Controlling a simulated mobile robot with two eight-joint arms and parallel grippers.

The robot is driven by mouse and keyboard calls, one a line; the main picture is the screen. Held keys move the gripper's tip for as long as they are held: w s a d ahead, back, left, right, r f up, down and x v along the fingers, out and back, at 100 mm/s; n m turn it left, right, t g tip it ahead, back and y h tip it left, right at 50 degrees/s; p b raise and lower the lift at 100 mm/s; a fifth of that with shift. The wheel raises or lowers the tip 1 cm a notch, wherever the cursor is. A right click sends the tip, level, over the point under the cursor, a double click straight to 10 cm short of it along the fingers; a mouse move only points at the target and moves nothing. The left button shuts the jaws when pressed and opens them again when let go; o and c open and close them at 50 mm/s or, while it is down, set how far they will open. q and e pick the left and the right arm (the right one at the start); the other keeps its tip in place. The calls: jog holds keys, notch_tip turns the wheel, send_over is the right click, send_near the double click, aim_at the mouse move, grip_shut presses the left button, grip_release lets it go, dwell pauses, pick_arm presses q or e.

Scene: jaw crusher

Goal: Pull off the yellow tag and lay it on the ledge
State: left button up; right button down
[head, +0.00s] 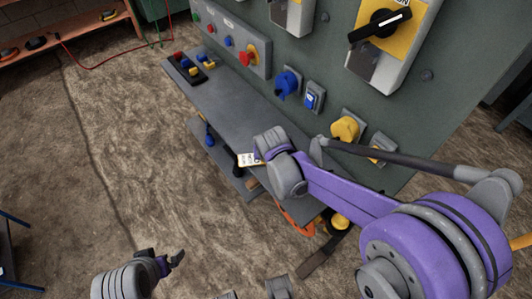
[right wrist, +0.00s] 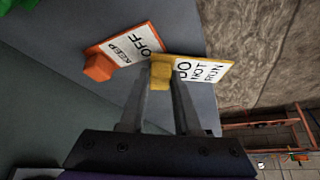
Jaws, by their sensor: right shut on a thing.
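The yellow tag (right wrist: 205,70), a white plate lettered DO NOT RUN with a yellow edge and yellow block, is in my right gripper (right wrist: 162,80). The fingers are shut on its yellow block. In the head view the tag (head: 248,160) shows at the tip of my right gripper (head: 258,156), over the grey ledge (head: 232,106). I cannot tell whether it touches the ledge. My left gripper (head: 174,260) is low over the floor, away from the ledge; its finger gap is unclear.
An orange KEEP OFF tag (right wrist: 125,50) is close beside the yellow one in the right wrist view. A dark tray (head: 188,68) with coloured pieces stands at the ledge's far end. Knobs and switches, including a red knob (head: 247,54), line the panel above. The middle ledge is clear.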

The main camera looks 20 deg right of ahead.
jog(key=shift+f, duration=0.3)
jog(key=c, duration=0.5)
grip_release()
jog(key=shift+c, duration=0.2)
jog(key=p+v, duration=0.1)
jog(key=v, duration=0.9)
jog(key=shift+s+r+p, duration=0.2)
jog(key=shift+r+p, duration=0.1)
jog(key=shift+r, duration=0.05)
jog(key=s+d+r+n+p, duration=0.1)
jog(key=s+r+p, duration=0.1)
jog(key=s, duration=0.6)
jog(key=s+d+r+n+y+p, duration=0.1)
jog(key=s+r+p, duration=0.2)
jog(key=s+p, duration=0.2)
jog(key=s, duration=0.3)
jog(key=shift+s+d+p, duration=0.15)
jog(key=shift+s+p, duration=0.15)
